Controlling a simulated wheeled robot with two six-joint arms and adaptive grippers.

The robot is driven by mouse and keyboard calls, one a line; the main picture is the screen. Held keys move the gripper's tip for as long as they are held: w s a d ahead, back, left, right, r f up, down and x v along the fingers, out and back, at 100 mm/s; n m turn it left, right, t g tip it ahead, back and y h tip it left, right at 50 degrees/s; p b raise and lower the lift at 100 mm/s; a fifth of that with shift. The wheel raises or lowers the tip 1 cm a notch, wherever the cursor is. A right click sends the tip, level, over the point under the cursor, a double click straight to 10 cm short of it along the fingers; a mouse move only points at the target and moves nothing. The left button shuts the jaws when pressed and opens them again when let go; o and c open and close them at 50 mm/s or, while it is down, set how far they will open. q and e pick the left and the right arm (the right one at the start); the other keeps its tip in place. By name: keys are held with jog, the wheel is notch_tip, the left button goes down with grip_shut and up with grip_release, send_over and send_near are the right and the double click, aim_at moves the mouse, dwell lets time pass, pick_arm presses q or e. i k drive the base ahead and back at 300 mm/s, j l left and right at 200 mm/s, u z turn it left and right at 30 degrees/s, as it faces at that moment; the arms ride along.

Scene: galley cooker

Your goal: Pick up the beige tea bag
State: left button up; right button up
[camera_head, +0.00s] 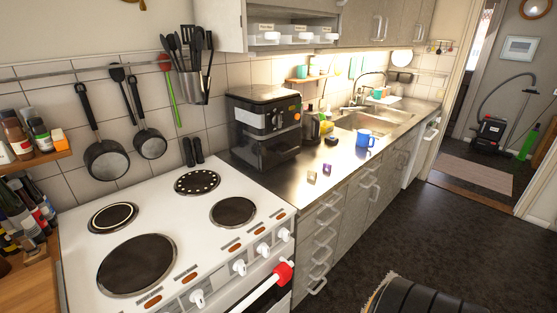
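Two small packets lie on the steel counter (285,186) to the right of the cooker, near the counter's front edge. The left one (311,176) looks pale and beige, which fits the beige tea bag. The right one (327,169) looks more purple. Both are too small to make out clearly. They lie apart from each other with bare steel around them. Neither of my grippers shows in the head view.
A black oven-like appliance (264,127) stands behind the packets. A blue mug (364,139) and a small dark object (331,140) are further along, before the sink (372,122). The white cooker (160,215) is at left. A dark rounded object (420,298) is at the bottom.

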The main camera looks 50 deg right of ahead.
aim_at(312, 175)
jog(key=l+u, duration=0.1)
jog(key=l, duration=0.65)
jog(key=l+u, duration=0.1)
jog(key=l, duration=1.45)
jog(key=k+l+u, duration=0.15)
jog(key=l, duration=0.6)
jog(key=l+u, duration=0.1)
jog(key=l, duration=0.65)
